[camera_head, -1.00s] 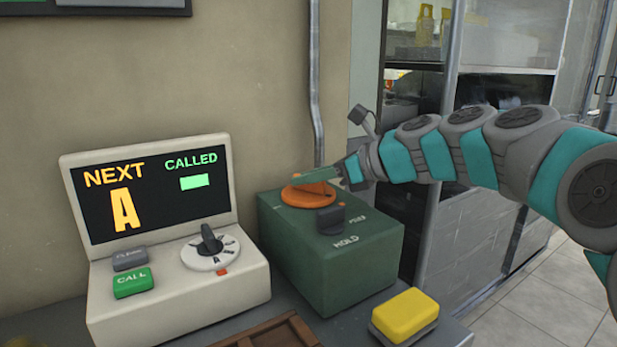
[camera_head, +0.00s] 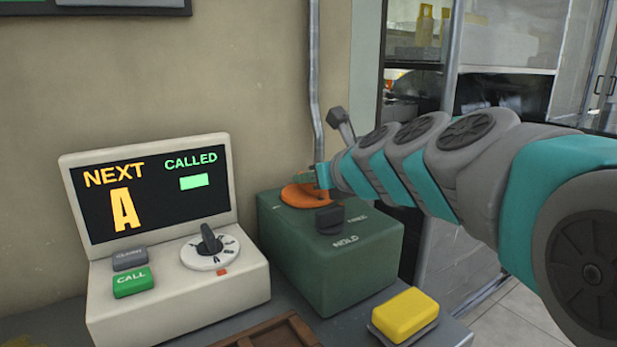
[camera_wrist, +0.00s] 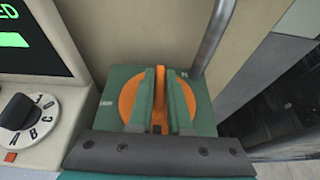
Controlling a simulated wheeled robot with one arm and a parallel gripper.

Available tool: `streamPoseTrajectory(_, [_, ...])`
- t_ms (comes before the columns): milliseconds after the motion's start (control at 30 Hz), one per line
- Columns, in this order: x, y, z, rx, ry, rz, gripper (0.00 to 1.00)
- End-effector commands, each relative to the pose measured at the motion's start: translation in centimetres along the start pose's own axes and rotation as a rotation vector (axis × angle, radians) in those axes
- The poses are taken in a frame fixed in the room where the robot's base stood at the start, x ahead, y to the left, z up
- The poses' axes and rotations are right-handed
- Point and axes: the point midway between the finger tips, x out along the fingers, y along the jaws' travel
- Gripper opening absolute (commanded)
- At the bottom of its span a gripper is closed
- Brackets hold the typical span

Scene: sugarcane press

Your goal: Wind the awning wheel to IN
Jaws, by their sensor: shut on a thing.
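The awning wheel is an orange disc (camera_head: 300,197) on top of a green box (camera_head: 325,265) in the head view. It also shows in the wrist view (camera_wrist: 127,100), with a raised orange grip bar between my fingers. My gripper (camera_wrist: 160,100) is shut on that bar, its two green fingers standing on either side of it. In the head view my gripper (camera_head: 322,177) reaches the wheel from the right and hides part of it. A dark knob (camera_head: 329,220) and the word HOLD sit on the box's near side. Small labels by the wheel are too blurred to read.
A white console (camera_head: 180,305) with a NEXT/CALLED screen, a dial (camera_head: 211,249) and a green CALL button (camera_head: 133,282) stands left of the box. A yellow block (camera_head: 405,314) lies in front right. A metal pipe (camera_head: 315,90) rises behind the box.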

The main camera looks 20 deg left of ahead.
Motion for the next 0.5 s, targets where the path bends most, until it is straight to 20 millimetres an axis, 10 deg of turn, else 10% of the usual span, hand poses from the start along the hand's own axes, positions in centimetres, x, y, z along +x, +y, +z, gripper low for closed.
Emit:
streamPoseTrajectory(300, [-0.04,-0.04,0.16,0.000,-0.003,-0.003,0.00])
streamPoseTrajectory(333, [-0.04,-0.04,0.16,0.000,-0.003,-0.002,0.19])
streamPoseTrajectory(500, [-0.03,-0.02,0.12,0.000,-0.002,-0.002,0.38])
